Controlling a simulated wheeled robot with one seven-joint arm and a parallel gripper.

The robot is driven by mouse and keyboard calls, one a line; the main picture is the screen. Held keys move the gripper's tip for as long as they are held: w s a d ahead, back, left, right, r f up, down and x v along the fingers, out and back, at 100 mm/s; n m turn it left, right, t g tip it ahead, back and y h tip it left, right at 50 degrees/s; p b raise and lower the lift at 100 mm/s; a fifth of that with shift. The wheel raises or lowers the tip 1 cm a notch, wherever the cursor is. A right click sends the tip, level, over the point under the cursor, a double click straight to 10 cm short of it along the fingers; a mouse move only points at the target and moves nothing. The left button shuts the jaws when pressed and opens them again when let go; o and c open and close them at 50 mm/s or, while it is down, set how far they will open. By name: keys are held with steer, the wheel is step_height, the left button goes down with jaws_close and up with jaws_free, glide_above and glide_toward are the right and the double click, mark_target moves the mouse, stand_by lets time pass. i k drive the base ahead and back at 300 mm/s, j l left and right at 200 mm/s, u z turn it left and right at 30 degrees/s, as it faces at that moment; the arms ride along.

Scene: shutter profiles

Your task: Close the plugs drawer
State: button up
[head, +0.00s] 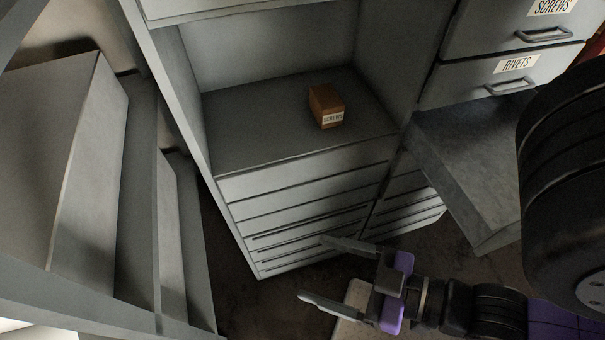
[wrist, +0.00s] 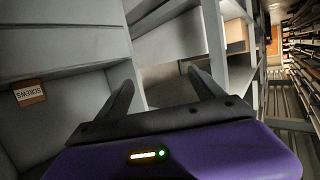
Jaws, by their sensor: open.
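No label reading plugs is legible in either view. At the right of the head view, a grey drawer-like box (head: 475,165) sticks out below the drawer marked RIVETS (head: 510,75). Its front label is not visible, so I cannot tell whether it is the plugs drawer. The RIVETS drawer and the SCREWS drawer (head: 535,28) above it look shut. My gripper (head: 314,268) is open and empty, low in front of the grey cabinet's lower drawer fronts, left of and below the sticking-out box. Its fingers also show in the wrist view (wrist: 158,82), with nothing between them.
A small brown box labelled SCREWS (head: 326,106) sits on the cabinet's open shelf (head: 240,135). Several closed drawer fronts (head: 300,175) lie below it. Grey shelving (head: 90,200) stands at the left. Dark floor (head: 225,270) is bare between them.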

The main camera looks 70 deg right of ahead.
mark_target(466, 150)
steer(key=k+j, duration=0.25)
steer(key=k, duration=0.3)
steer(key=k+j+z, duration=0.15)
steer(key=k+z, duration=0.7)
steer(key=k, duration=0.15)
steer(key=i+l+z, duration=0.15)
steer(key=z, duration=0.25)
steer(key=i+z, duration=0.4)
steer(key=k+l, duration=0.05)
